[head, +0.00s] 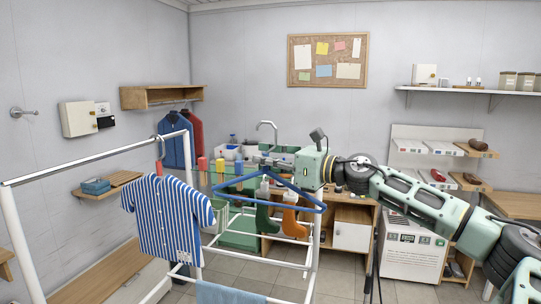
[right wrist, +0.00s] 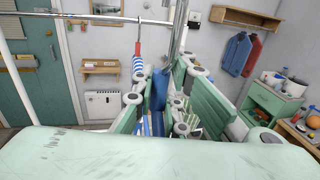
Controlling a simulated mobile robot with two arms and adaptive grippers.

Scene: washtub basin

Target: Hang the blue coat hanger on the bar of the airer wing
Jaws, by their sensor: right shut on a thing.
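The blue coat hanger (head: 300,191) hangs below my right gripper (head: 262,162) in the head view, clear of the floor. My right gripper is shut on it near its top; the hook is hard to make out. In the right wrist view, part of the blue hanger (right wrist: 158,88) shows between the fingers. The white bar of the airer (head: 100,157) runs across the left of the head view and along the top of the right wrist view (right wrist: 90,18). The hanger is right of this bar and apart from it. My left gripper is out of view.
A blue-and-white striped shirt (head: 165,220) hangs from the airer bar near its far end. Colored pegs (head: 220,166) and boots (head: 292,222) show behind the hanger. A blue cloth (head: 228,294) lies over a low rail. The bar's near left stretch is bare.

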